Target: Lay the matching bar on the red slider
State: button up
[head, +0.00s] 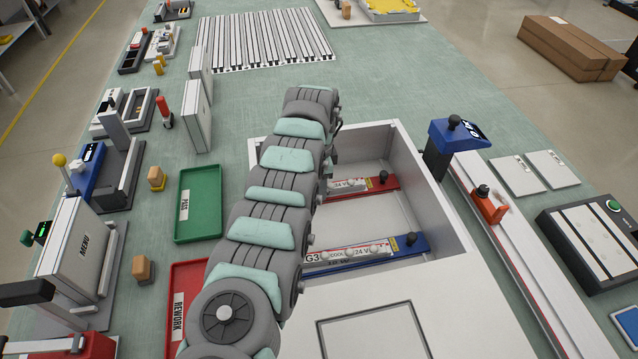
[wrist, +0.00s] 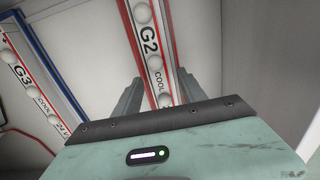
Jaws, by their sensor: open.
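The red slider (head: 386,182), with a black knob at its right end, lies across the inside of the white box. A white bar marked G2 (wrist: 150,38) lies lengthwise along it, between its red edges; its right end shows in the head view (head: 350,185). The blue slider (head: 412,244) lies nearer, carrying a bar marked G3 (head: 340,256), which also shows in the wrist view (wrist: 22,72). My gripper (wrist: 158,80) is open, its two fingers on either side of the G2 bar. Whether they touch it is unclear. In the head view my arm hides the gripper and the sliders' left ends.
The white box wall (head: 425,170) surrounds the sliders. A long rail with a red carriage (head: 488,205) stands to the right. A green tray (head: 198,203) and a red tray (head: 185,290) lie left. Several grey slotted strips (head: 262,40) lie at the back.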

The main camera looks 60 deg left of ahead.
notch_tip(320, 180, up, 12)
jog(key=p, duration=0.1)
jog(key=shift+r, duration=0.2)
jog(key=shift+p, duration=0.35)
